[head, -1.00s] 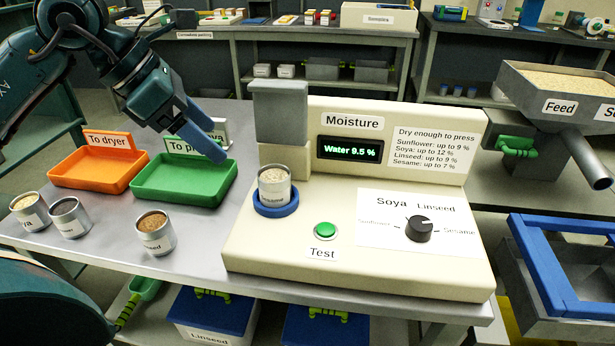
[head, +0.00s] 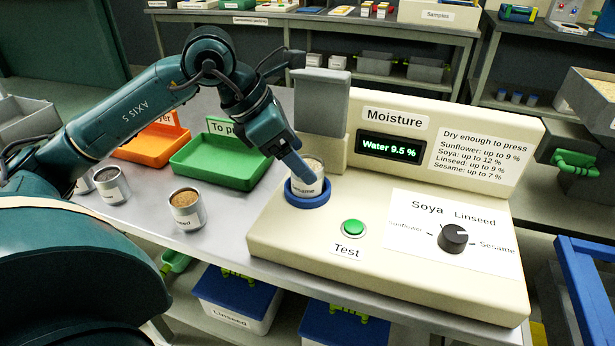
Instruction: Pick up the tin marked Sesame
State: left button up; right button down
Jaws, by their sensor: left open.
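A tin (head: 311,187) with pale contents stands upright in the blue ring (head: 308,200) on the moisture meter. Its label is partly covered by my finger and too small to read surely; it looks like Sesame. My left gripper (head: 302,172) is open and reaches down from the upper left, its blue fingers at the tin's left rim and front. I cannot tell whether they touch it or whether the tin is between them. My right gripper is not in view.
The meter (head: 275,240) has a green Test button (head: 354,229), a dial (head: 453,238) and a screen (head: 391,148) reading Water 9.5 %. A tall grey block (head: 321,103) stands behind the tin. Green (head: 222,178) and orange trays (head: 150,158) and several other tins, one brown-filled (head: 187,212), are left.

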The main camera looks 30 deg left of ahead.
aim_at(308, 163)
pick_arm(q)
jog(key=x, duration=0.3)
jog(key=shift+d+f, duration=0.2)
jog(key=shift+f, duration=0.15)
jog(key=c, duration=1.1)
jog(key=shift+o, duration=0.2)
jog(key=shift+r, duration=0.15)
